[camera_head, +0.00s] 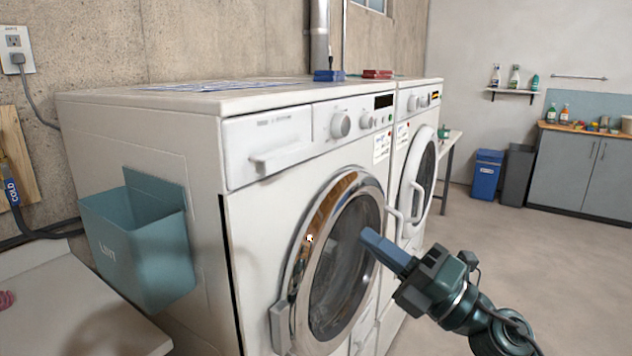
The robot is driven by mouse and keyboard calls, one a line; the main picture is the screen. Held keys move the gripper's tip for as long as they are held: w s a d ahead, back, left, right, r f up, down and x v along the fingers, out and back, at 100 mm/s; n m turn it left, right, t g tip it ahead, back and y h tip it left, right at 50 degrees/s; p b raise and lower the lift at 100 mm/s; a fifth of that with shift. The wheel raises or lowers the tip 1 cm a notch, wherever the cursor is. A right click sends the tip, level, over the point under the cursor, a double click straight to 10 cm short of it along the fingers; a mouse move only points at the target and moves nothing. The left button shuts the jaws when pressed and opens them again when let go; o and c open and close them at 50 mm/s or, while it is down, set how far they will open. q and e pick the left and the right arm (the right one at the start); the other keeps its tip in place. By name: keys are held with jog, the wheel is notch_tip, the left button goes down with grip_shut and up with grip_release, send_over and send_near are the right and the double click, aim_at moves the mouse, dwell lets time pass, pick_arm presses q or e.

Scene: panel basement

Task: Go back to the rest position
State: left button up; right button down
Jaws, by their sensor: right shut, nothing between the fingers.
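My right gripper (372,240) comes in from the lower right. Its blue-grey fingers are together and empty, pointing left in front of the near washing machine's round door (345,265). In this one view I cannot tell whether the fingertips touch the door or stand apart from it. The door has a chrome and wooden-looking rim with dark glass and looks closed. The near white machine (160,130) fills the middle of the view. My left gripper is not in view.
A second white machine (422,150) stands just beyond, its round white door behind my gripper. A teal bin (135,250) hangs on the near machine's left side. A white surface (70,310) is at lower left.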

jog(key=s+d+f+m+t+h+p, duration=0.1)
jog(key=s+d+f+m+t+h, duration=0.15)
jog(key=f+m+h, duration=0.65)
jog(key=s+d+f+m+t+h+p, duration=0.1)
jog(key=d+f+m+t+h+p, duration=0.2)
jog(key=f+m, duration=0.9)
jog(key=s+f+m+g+h, duration=0.3)
jog(key=s+f+m+g, duration=0.4)
jog(key=s+f, duration=0.7)
jog(key=s+m, duration=0.1)
jog(key=m, duration=0.1)
jog(key=shift+a+f+m+g+h, duration=0.15)
jog(key=shift+f+m+g+h, duration=0.15)
jog(key=shift+m+g, duration=0.1)
